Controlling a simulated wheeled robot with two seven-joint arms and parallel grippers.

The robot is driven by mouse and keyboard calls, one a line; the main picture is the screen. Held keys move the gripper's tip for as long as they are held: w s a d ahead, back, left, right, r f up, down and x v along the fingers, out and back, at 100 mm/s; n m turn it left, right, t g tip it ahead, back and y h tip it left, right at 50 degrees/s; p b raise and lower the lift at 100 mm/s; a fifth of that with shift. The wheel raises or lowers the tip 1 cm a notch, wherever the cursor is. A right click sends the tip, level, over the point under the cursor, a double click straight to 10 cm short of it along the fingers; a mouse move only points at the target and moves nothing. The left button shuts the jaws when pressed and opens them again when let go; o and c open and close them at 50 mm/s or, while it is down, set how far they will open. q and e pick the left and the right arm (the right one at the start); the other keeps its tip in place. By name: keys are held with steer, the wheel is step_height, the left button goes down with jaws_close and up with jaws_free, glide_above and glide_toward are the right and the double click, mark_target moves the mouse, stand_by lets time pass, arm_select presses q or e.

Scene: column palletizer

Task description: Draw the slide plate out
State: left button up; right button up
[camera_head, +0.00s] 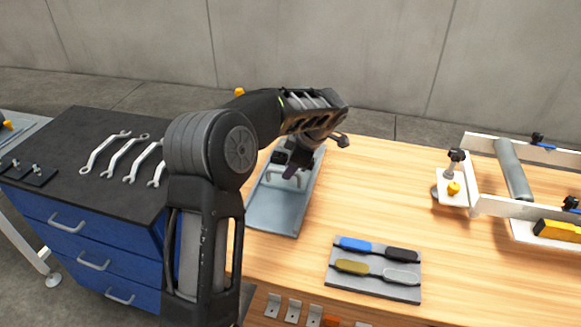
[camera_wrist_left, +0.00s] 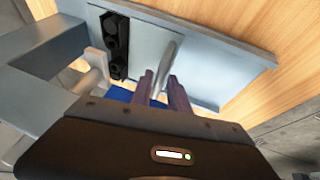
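The slide plate (camera_head: 272,212) is a flat grey-blue plate lying on the wooden table near its left edge. It shows from above in the wrist view (camera_wrist_left: 205,72). A pale bar handle (camera_wrist_left: 169,66) stands up from it; part of it shows below my gripper in the head view (camera_head: 284,182). My left gripper (camera_head: 297,162) is over the plate at the handle. In the wrist view its two purplish fingers (camera_wrist_left: 162,88) are on either side of the handle. I cannot tell whether they press on it. My right gripper is out of view.
A blue drawer cabinet (camera_head: 90,250) with several wrenches (camera_head: 105,150) on top stands at left. A grey tray with several coloured pieces (camera_head: 335,281) lies front right of the plate. A roller frame (camera_head: 500,208) stands at right. The table between is clear.

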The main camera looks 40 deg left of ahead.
arm_select(q)
jaws_close()
stand_by(1.1)
